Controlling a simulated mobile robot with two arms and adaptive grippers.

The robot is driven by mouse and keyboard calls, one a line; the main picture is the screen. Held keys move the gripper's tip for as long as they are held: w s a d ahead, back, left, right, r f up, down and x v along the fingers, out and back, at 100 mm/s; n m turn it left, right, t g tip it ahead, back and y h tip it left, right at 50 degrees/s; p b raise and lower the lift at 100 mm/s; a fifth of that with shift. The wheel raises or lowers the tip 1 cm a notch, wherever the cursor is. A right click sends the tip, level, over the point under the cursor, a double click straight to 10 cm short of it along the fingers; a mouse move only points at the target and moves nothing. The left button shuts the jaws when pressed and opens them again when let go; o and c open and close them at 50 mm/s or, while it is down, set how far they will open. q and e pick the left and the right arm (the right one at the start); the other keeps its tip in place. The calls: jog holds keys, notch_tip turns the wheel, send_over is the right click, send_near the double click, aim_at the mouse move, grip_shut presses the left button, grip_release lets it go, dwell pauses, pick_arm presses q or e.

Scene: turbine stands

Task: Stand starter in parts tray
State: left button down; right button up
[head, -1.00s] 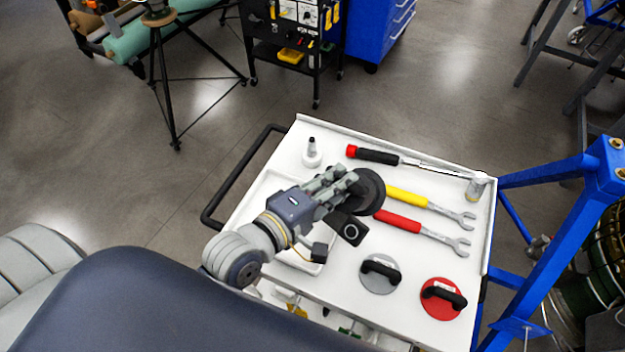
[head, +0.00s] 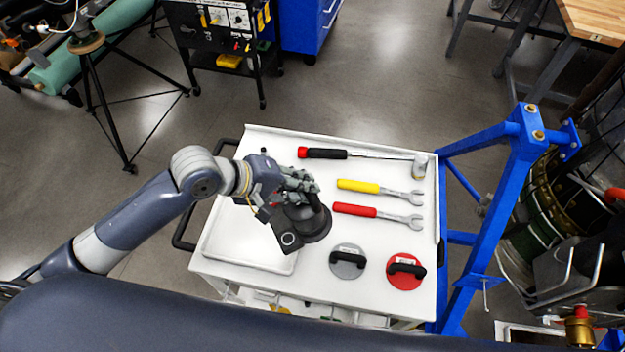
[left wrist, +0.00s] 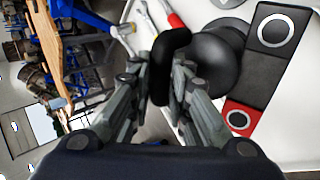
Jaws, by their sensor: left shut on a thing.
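My left gripper (head: 308,192) is shut on the black handle of a dark round part, which I take to be the starter (head: 318,228). In the left wrist view the handle (left wrist: 170,58) stands between the fingers, with the round dark body (left wrist: 215,62) beside it. A black block with silver rings and a red end (left wrist: 272,58) lies against the body; I cannot tell if it is joined on. The white parts tray (head: 238,260) lies on the cart's left side. The starter is by its right edge; whether it touches anything below is unclear. My right gripper is not in view.
The white cart (head: 383,160) also holds a torque wrench (head: 350,154), a yellow wrench (head: 365,187), a red wrench (head: 365,211), a grey disc (head: 347,262) and a red disc (head: 405,272). A blue stand (head: 490,195) is close on the right. The tray's visible floor is bare.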

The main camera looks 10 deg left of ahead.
pick_arm(q)
jog(key=a+r+m+g+y+p, duration=0.1)
jog(key=a+r+g+y+p, duration=0.15)
jog(key=a, duration=0.75)
notch_tip(320, 180, down, 7)
jog(key=a+b, duration=0.1)
jog(key=b, duration=0.3)
jog(key=shift+w+a+f+t, duration=0.15)
jog(key=shift+w+f+t, duration=0.05)
jog(key=shift+w+t, duration=0.2)
jog(key=shift+f+h, duration=0.2)
jog(key=shift+h, duration=0.05)
jog(key=c, duration=1.4)
grip_release()
jog(key=shift+s, duration=0.1)
jog(key=shift+o, duration=0.8)
jog(key=shift+s+f, duration=0.15)
jog(key=shift+f, duration=0.1)
jog(key=shift+r, duration=0.15)
